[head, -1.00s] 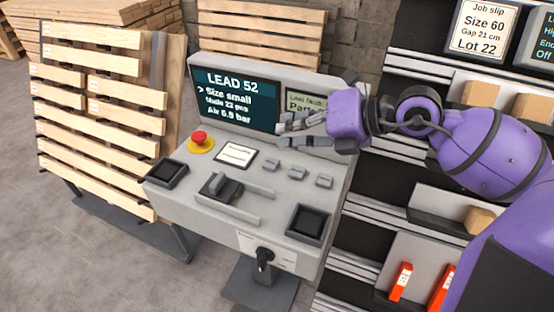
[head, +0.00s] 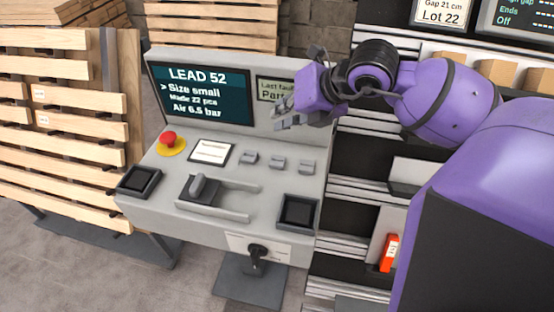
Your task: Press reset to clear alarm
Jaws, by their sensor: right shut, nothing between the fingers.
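The grey control console (head: 165,205) stands in the middle with a dark screen (head: 203,95) reading LEAD 52, Size small, Made 22 pcs and an air pressure in bar. Three small grey controls (head: 277,162) sit in a row on its sloped top; I cannot read a reset label on any of them. A red mushroom button (head: 168,138) on a yellow disc is at the top left. My left gripper is out of view.
A lever (head: 198,186), two dark square pads (head: 139,181) (head: 298,212) and a white label card (head: 212,151) share the sloped panel. A rotary switch (head: 258,252) is on the front. Slatted wood stands at left; a shelf with boxes (head: 495,73) is at right.

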